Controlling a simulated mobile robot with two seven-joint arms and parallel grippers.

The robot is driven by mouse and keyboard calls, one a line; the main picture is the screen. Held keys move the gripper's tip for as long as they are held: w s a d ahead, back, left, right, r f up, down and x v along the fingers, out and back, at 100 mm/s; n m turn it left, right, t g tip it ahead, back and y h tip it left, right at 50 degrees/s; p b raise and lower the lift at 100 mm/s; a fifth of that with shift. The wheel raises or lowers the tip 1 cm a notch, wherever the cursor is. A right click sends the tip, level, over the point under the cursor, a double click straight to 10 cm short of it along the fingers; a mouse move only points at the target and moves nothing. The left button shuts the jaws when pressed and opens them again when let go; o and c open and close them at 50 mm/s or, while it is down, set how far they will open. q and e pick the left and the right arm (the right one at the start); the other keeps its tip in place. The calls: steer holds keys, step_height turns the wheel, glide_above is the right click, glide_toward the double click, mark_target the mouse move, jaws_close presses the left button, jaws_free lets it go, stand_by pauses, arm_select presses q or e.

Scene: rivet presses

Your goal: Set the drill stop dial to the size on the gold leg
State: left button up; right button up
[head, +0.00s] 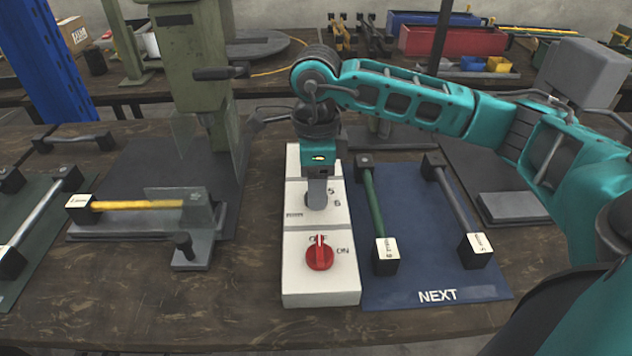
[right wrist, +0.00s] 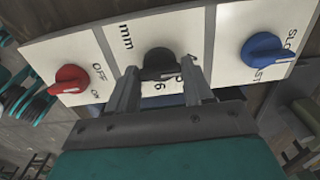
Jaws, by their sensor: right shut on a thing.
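The gold leg (head: 140,205) lies across the grey fixture under the green press, with a black end and a white tag (head: 79,201) whose print is too small to read. The white control box (head: 297,250) stands at centre. My right gripper (head: 318,200) comes down over its middle panel and hides the dial in the head view. In the right wrist view the black dial knob (right wrist: 158,60) sits between my two fingers, under the "mm" mark. My right gripper is shut on it. A "6" shows beside it; the pointer's setting is unclear. My left gripper is not in view.
The box also has a red OFF/ON knob (head: 319,254) and a blue knob (right wrist: 265,50). A blue NEXT mat (head: 410,290) with a green leg (head: 373,205) and a grey leg (head: 455,200) lies right of the box. The press (head: 195,70) stands left. The front bench edge is clear.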

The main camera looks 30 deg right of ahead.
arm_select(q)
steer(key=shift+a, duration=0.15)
arm_select(e)
steer(key=o, duration=1)
steer(key=shift+o, duration=0.2)
arm_select(q)
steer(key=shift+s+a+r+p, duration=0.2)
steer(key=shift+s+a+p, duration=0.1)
steer(key=shift+p, duration=0.5)
arm_select(e)
step_height(320, 180, up, 13)
